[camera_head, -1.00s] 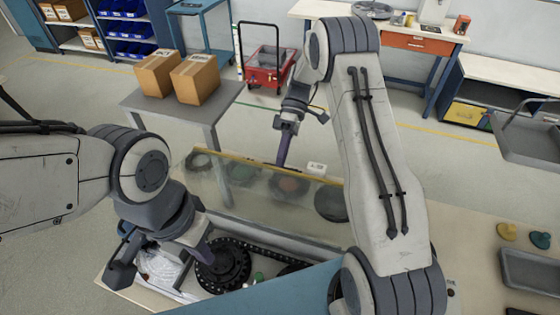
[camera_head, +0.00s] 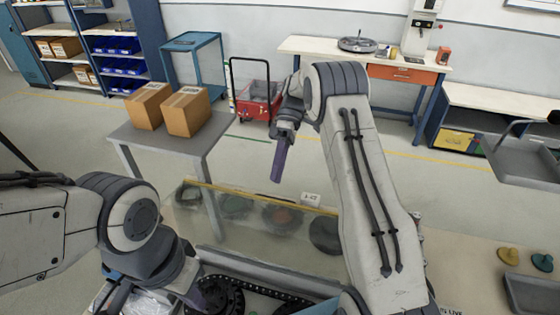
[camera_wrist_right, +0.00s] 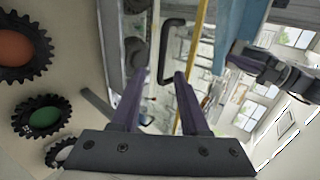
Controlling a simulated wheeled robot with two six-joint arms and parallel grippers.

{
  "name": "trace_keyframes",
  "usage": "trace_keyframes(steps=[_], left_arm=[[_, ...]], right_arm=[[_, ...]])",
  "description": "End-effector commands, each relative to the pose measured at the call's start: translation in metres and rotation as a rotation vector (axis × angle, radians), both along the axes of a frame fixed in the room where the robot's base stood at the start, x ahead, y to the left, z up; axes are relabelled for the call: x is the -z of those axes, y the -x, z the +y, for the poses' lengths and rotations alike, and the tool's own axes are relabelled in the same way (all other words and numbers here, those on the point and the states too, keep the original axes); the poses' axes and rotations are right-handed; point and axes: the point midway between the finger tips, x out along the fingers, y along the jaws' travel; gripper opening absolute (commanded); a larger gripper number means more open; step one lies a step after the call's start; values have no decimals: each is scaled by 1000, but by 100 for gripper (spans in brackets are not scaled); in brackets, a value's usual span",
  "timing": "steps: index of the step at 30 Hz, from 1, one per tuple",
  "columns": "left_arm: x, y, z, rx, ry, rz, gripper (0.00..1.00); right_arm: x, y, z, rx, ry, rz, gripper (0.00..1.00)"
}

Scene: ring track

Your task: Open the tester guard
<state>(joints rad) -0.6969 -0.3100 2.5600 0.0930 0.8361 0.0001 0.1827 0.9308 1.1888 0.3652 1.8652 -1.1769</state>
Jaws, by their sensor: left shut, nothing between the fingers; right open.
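The tester guard is a clear panel (camera_head: 290,250) with a yellow top edge (camera_head: 258,199) in the head view. It stands raised and tilted behind the black ring track (camera_head: 270,290). Its yellow edge appears to show in the right wrist view (camera_wrist_right: 201,45). My right gripper (camera_head: 278,175) is open and empty, above and apart from the yellow edge; its two purple fingers show in the right wrist view (camera_wrist_right: 156,95). My left gripper (camera_head: 208,294) is shut and empty, low at the track's left side; its tips are partly hidden at the picture's bottom.
A red cart (camera_head: 258,101) stands behind. Grey trays (camera_head: 525,160) are at right. Open floor lies between.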

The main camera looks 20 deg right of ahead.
Motion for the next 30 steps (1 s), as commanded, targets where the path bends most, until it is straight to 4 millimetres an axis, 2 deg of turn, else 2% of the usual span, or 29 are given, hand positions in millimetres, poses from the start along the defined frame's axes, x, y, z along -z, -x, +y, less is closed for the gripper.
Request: trace_keyframes(steps=[4,6,9,15,30], left_arm=[[9,0,0,-1,0,0,0],[-10,0,0,0,-1,1,0],[-20,0,0,2,1,-1,0],[-28,0,0,5,0,0,0],[-28,0,0,5,0,0,0]], right_arm=[[-10,-15,-11,2,1,-3,45],[-25,-19,-14,1,-1,2,45],[-28,-25,-18,0,0,2,45],[-30,-30,-22,-1,0,1,45],[-29,-31,-22,0,0,0,45]])
